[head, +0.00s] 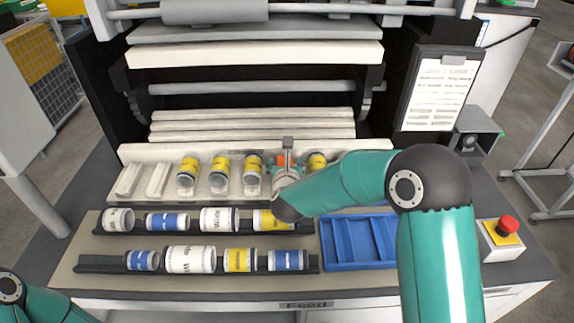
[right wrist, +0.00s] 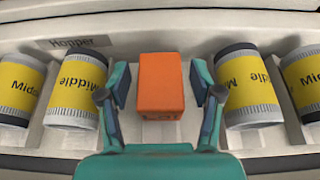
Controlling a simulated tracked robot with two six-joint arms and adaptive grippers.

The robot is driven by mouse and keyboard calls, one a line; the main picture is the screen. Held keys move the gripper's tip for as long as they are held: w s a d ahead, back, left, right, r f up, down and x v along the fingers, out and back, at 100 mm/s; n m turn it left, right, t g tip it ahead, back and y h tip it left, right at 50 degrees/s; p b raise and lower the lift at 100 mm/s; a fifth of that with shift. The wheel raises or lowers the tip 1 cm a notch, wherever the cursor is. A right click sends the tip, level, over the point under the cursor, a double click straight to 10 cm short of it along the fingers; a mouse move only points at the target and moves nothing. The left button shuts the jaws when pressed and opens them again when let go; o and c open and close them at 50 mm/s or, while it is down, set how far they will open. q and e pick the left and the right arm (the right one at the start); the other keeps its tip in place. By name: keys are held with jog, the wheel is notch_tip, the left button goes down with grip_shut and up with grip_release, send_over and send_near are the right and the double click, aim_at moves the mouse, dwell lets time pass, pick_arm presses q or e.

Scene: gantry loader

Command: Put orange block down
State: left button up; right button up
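The orange block (right wrist: 161,84) sits in a slot of the white hopper (right wrist: 85,43), between yellow-banded cylinders marked "Middle". In the head view the orange block (head: 282,160) is partly hidden by my right gripper (head: 286,168), which is over the hopper row. In the right wrist view my right gripper (right wrist: 160,90) is open. Its fingers are on both sides of the block with a visible gap at each side. My left gripper is out of view.
Labelled cylinders stand beside the block, including one at left (right wrist: 79,90) and one at right (right wrist: 245,88). Two dark racks of cylinders (head: 196,234) lie in front. A blue divided tray (head: 358,264) and a red emergency button (head: 508,224) are at right.

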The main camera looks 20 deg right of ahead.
jog(key=shift+s+r, duration=0.1)
jog(key=shift+r, duration=0.1)
jog(key=b+v, duration=0.2)
jog(key=v, duration=0.9)
jog(key=shift+s+r, duration=0.2)
jog(key=shift+s, duration=0.15)
jog(key=shift+a, duration=0.1)
